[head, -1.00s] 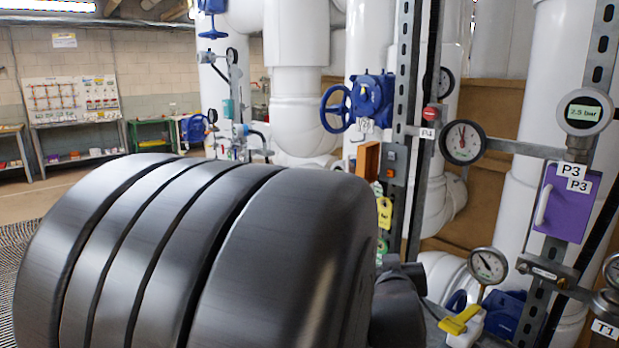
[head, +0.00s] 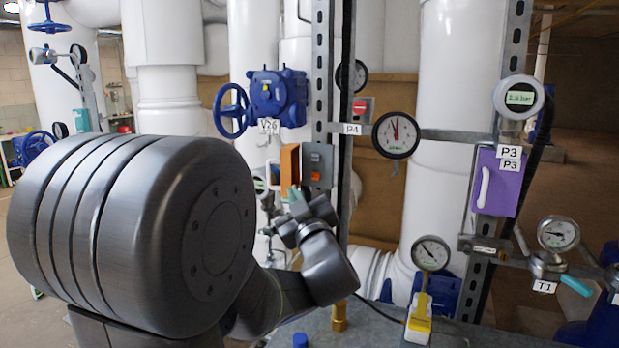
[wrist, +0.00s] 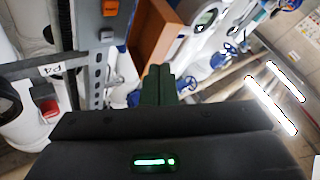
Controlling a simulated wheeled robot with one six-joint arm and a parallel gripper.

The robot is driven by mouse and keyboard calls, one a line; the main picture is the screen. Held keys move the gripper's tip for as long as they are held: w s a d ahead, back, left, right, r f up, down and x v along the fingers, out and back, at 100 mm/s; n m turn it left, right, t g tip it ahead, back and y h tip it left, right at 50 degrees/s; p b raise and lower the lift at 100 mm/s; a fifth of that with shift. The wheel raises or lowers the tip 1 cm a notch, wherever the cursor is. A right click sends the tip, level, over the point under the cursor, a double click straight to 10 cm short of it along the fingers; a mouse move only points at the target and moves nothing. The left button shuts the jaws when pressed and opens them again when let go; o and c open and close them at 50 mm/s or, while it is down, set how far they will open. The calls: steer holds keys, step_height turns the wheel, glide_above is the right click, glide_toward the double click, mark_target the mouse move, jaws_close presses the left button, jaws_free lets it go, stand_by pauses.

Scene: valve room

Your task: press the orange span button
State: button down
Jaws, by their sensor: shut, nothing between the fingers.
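The orange span button (head: 316,176) is a small square on the lower part of a grey control box (head: 326,155), below a dark button (head: 315,157). The orange button also shows in the wrist view (wrist: 110,8), at the top edge. An orange-brown flap (head: 289,164) stands open at the box's left side. It stands beside the fingers in the wrist view (wrist: 150,40). My gripper (head: 294,192) is a little below and left of the button in the head view, apart from it. The green fingers are shut and empty in the wrist view (wrist: 158,72).
A red button (head: 359,106) sits by the P4 gauge (head: 396,135), right of a slotted upright. A blue valve wheel (head: 231,111) is left of the flap. A purple cover (head: 497,182) is farther right.

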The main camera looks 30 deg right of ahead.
mark_target(316, 176)
steer(key=shift+w+d+p, duration=0.45)
steer(key=shift+w+d, duration=1)
steer(key=shift+d, duration=0.25)
steer(key=shift+w+d+p, duration=0.45)
steer(key=shift+w+d, duration=1)
steer(key=shift+d, duration=0.2)
steer(key=shift+w+d+b, duration=0.25)
steer(key=shift+d+b, duration=0.05)
steer(key=shift+w+d, duration=0.3)
steer(key=shift+d, duration=0.05)
stand_by(0.5)
steer(key=shift+s+a, duration=0.1)
steer(key=shift+a, duration=0.05)
steer(key=shift+s+a+b, duration=0.5)
steer(key=shift+a+b, duration=0.05)
steer(key=shift+b, duration=0.05)
